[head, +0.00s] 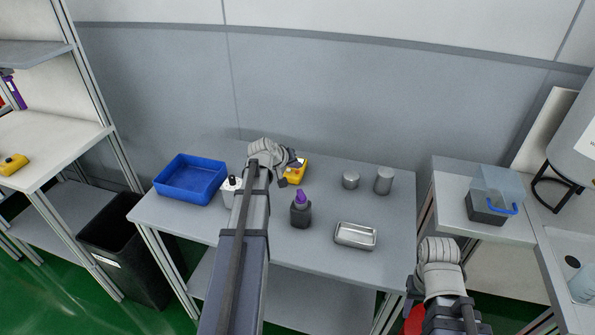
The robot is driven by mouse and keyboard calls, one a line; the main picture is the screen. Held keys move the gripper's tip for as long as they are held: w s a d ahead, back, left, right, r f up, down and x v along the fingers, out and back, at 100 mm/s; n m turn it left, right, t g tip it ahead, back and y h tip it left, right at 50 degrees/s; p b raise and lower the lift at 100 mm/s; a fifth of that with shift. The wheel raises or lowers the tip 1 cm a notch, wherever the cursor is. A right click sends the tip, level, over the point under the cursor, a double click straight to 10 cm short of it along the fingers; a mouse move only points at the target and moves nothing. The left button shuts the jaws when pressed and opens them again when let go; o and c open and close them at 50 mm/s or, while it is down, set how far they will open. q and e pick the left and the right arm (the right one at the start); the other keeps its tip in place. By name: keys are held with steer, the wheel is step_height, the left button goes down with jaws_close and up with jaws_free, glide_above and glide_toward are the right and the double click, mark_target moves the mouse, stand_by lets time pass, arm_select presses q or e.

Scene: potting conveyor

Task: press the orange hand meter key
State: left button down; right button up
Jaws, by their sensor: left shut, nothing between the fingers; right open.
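The orange hand meter (299,174) is a small yellow-orange device lying at the back of the grey table. My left gripper (286,181) is shut and empty at the meter's left edge, and covers part of it. I cannot tell whether the fingertips touch it, and its key cannot be made out. My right gripper (411,284) is open and empty, low in front of the table's right end; its fingers show only slightly.
On the table (317,257) stand a blue tray (190,178), a white bottle (228,190) partly behind my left arm, a dark purple-capped bottle (301,213), a metal dish (356,235) and two grey cylinders (350,179), (384,181). Another yellow device (13,164) lies on the left bench.

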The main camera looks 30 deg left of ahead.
step_height(320, 180, up, 6)
steer(key=p, duration=0.6)
stand_by(0.7)
